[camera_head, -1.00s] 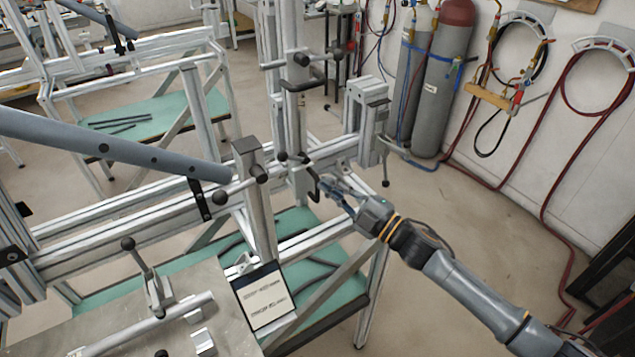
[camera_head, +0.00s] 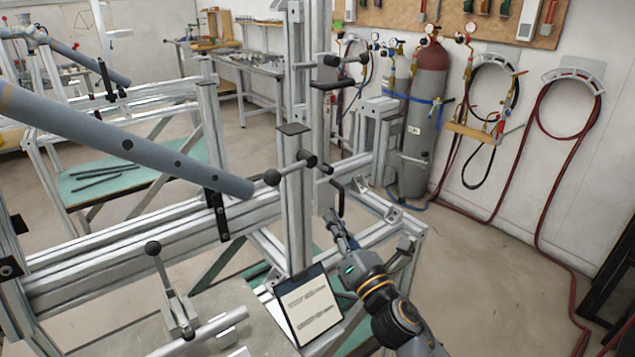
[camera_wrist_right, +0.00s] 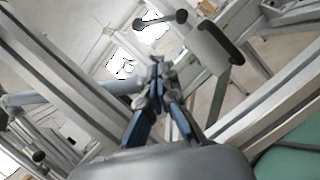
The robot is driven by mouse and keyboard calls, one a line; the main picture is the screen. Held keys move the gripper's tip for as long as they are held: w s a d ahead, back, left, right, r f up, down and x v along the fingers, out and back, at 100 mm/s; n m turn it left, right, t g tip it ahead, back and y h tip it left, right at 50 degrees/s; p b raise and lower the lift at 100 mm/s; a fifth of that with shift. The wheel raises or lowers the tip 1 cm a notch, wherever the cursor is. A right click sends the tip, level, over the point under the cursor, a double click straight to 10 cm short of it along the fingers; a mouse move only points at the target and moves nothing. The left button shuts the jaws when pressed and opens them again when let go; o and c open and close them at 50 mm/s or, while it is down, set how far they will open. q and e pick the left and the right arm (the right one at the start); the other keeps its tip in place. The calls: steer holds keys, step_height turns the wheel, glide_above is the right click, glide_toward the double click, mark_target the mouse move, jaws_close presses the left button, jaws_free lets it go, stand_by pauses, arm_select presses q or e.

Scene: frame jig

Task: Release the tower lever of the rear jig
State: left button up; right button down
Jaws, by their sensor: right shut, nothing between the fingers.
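An upright aluminium tower (camera_head: 298,225) with a dark cap rises from the nearest frame jig. A ball-ended clamp bar (camera_head: 291,169) crosses its upper part. A bent black lever (camera_head: 340,198) hangs on its right side. My right gripper (camera_head: 331,217) is shut and empty, with its fingertips just below and beside this lever; I cannot tell whether they touch. In the right wrist view, the shut fingertips (camera_wrist_right: 157,72) point towards a ball-ended bar (camera_wrist_right: 160,20) and a grey post end with a black edge (camera_wrist_right: 215,48). My left gripper is not in view.
A long grey-blue tube (camera_head: 130,150) slopes in from the left onto the jig. A clipboard (camera_head: 308,305) stands below the tower. A taller post (camera_head: 312,100) rises behind it. Gas cylinders (camera_head: 425,115) and hoses are by the wall. Open floor (camera_head: 490,260) lies to the right.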

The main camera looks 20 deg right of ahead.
mark_target(319, 166)
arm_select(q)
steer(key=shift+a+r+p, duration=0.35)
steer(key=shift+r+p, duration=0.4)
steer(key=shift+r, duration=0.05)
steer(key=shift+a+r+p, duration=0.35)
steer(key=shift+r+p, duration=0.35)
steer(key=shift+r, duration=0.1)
arm_select(e)
steer(key=shift+w+a+r, duration=0.1)
steer(key=shift+w+r, duration=0.75)
steer(key=shift+w, duration=0.6)
steer(key=shift+w+r, duration=0.8)
steer(key=shift+w, duration=0.7)
steer(key=shift+w+a+r, duration=0.1)
steer(key=shift+w+r, duration=0.75)
steer(key=shift+w, duration=0.6)
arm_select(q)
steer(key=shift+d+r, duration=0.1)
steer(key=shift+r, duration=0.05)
arm_select(e)
steer(key=shift+d, duration=0.1)
arm_select(q)
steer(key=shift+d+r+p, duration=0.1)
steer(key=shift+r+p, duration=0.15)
steer(key=shift+p, duration=0.15)
arm_select(e)
steer(key=shift+r+m, duration=0.2)
steer(key=shift+m, duration=0.3)
